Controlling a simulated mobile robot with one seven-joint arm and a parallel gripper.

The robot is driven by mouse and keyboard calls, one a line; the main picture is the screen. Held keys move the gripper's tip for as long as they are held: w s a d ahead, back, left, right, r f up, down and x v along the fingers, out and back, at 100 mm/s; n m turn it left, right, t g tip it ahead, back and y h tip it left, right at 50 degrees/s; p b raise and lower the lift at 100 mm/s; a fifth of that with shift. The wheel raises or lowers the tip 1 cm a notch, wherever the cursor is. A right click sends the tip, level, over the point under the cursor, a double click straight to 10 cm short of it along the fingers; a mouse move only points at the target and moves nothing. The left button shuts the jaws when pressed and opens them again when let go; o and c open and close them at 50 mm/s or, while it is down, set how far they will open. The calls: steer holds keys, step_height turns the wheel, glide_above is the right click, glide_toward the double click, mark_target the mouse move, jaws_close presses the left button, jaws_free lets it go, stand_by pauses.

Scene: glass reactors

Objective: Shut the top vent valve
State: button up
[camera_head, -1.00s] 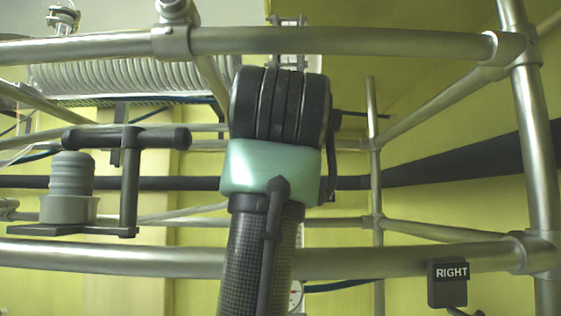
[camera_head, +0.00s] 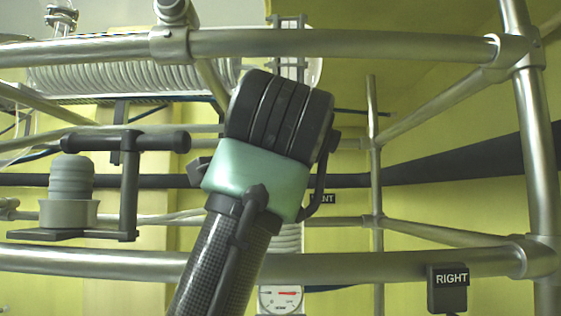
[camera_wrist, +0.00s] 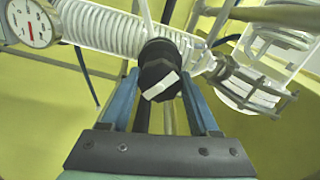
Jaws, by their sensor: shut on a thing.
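The vent valve's black knob (camera_wrist: 156,62) is in the middle of the wrist view, with a white bar across its near face. The bar lies slanted, its right end higher. My gripper (camera_wrist: 161,82) is shut on the knob, one blue finger on each side. In the head view my own arm hides the valve and my fingers. A black sign (camera_head: 322,198), partly covered by my arm and ending in "NT", shows just right of my wrist.
A coiled glass condenser (camera_head: 130,76) is at the back left. A "RIGHT" sign (camera_head: 451,280) hangs lower right.

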steer(key=m+p, duration=0.1)
steer(key=m, duration=0.6)
steer(key=shift+a+p, duration=0.1)
steer(key=shift+p, duration=0.2)
steer(key=m, duration=0.4)
steer(key=shift+p, duration=0.4)
steer(key=m, duration=0.3)
steer(key=shift+m, duration=0.3)
steer(key=m, duration=0.3)
steer(key=shift+m, duration=0.3)
steer(key=m, duration=0.3)
steer(key=shift+m, duration=0.4)
steer(key=m, duration=0.6)
steer(key=shift+m, duration=0.4)
steer(key=o, duration=1.4)
